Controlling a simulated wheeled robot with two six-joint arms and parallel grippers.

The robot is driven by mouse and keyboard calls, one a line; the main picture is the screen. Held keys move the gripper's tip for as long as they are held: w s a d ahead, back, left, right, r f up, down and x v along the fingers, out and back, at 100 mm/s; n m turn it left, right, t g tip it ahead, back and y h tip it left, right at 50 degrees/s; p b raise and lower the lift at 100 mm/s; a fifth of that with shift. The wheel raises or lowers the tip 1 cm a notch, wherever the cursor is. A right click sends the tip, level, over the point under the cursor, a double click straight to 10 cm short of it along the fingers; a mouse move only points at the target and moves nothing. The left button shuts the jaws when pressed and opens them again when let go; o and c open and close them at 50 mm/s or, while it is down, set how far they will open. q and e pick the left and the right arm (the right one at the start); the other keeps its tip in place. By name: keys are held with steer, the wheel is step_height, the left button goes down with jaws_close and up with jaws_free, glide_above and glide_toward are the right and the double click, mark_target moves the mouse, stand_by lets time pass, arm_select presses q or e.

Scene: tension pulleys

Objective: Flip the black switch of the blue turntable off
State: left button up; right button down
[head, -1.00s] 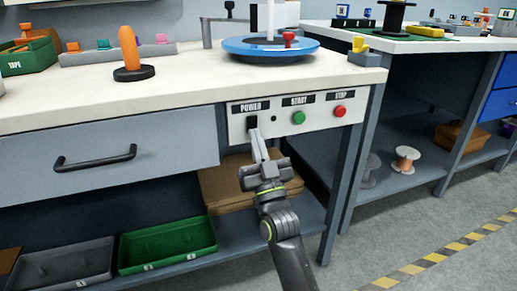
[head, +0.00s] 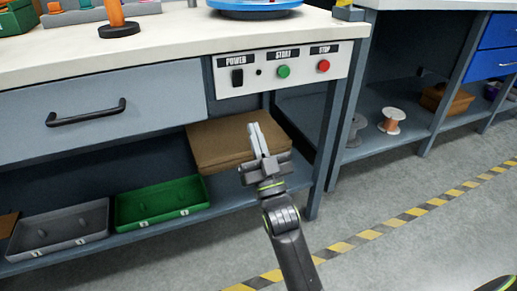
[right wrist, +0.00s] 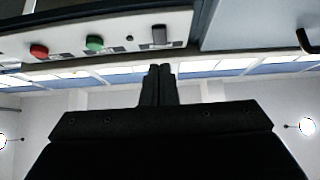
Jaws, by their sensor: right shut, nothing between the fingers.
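The black power switch (head: 237,78) is on the white control panel (head: 302,66) under the tabletop, below the label POWER. It also shows in the right wrist view (right wrist: 159,36); I cannot tell which way it is flipped. The blue turntable (head: 255,6) is on the table above the panel, cut by the top edge of the head view. My right gripper (head: 257,130) is shut and empty, below the switch and apart from it, in front of the lower shelf. Its fingers also show in the right wrist view (right wrist: 160,72).
A green START button (head: 284,71) and a red STOP button (head: 323,66) sit right of the switch. A grey drawer (head: 100,115) with a black handle is left. Brown boxes (head: 220,145) and green and grey trays (head: 162,203) lie on the shelf. Floor at right is clear.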

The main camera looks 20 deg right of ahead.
steer(key=v, duration=0.3)
steer(key=shift+w+f, duration=0.2)
